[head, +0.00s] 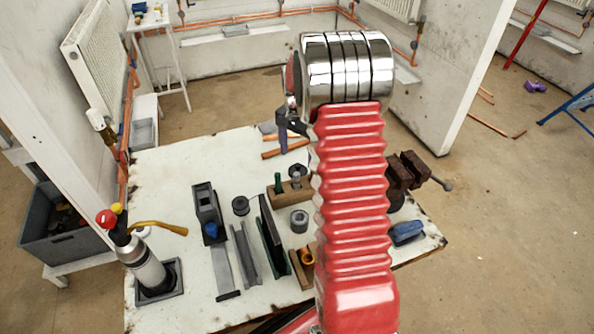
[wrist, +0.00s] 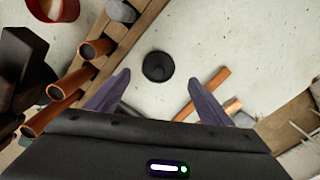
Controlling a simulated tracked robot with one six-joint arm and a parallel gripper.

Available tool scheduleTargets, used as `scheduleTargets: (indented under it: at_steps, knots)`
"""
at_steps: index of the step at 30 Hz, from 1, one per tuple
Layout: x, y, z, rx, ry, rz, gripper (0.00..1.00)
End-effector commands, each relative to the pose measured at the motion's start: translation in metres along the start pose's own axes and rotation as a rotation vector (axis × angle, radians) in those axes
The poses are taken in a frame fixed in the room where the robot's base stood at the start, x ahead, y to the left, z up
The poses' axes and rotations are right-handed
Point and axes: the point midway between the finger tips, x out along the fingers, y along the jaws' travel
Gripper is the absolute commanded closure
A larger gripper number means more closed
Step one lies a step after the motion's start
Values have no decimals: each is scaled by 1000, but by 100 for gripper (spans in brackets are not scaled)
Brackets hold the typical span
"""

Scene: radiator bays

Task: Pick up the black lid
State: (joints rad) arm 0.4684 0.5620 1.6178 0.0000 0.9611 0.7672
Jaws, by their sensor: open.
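The black lid (wrist: 157,67) is a small round dark disc lying flat on the pale tabletop in the wrist view. It is a little beyond my gripper (wrist: 157,84), between the lines of its two fingers and apart from both. The fingers are spread wide with nothing between them. In the head view my gripper (head: 284,135) hangs above the far part of the table, partly hidden by my arm. A dark round thing (head: 298,170) there may be the lid, but I cannot tell for sure.
A wooden rack with copper pipe ends (wrist: 95,48) stands left of the lid in the wrist view. Copper pipes (wrist: 207,92) lie to its right. In the head view the white table (head: 160,190) holds several tools, a torch (head: 140,262) and a vise (head: 408,172).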

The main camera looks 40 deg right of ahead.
Motion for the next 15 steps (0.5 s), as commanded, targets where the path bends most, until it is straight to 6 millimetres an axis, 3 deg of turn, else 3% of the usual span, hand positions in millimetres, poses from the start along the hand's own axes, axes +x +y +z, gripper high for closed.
scheduleTargets:
  at_steps: [10,15]
  knots:
    - [40,3,3,0,-3,3,26]
    - [51,3,2,1,-1,1,26]
